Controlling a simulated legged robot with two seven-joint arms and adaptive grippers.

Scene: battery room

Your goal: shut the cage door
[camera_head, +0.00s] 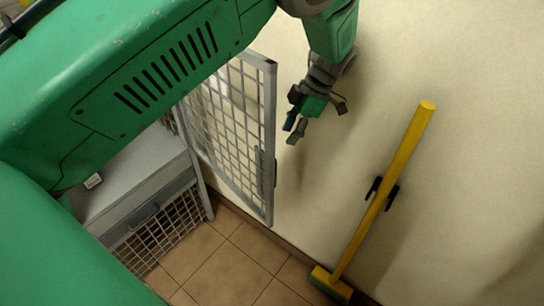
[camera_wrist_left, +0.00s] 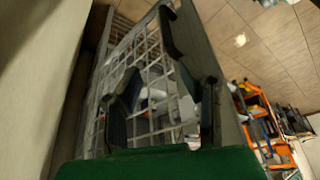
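The cage door (camera_head: 232,125), a grey frame with wire mesh, stands swung open from the grey cage (camera_head: 150,165) at the lower left. A dark handle or latch (camera_head: 266,172) sits on its free edge. My left gripper (camera_head: 316,122) is to the right of the door's upper free edge, by the wall, with its fingers spread and nothing between them. In the left wrist view, the door's mesh (camera_wrist_left: 150,65) shows behind the spread fingers; I cannot tell whether they touch it. My arm hides part of the cage and the door's upper left. My right gripper is out of view.
A cream wall (camera_head: 460,190) runs along the right. A yellow-handled broom (camera_head: 385,185) leans there at a dark wall holder. The tiled floor (camera_head: 225,260) in front of the cage is clear. The left wrist view shows orange shelving (camera_wrist_left: 262,120) with assorted items.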

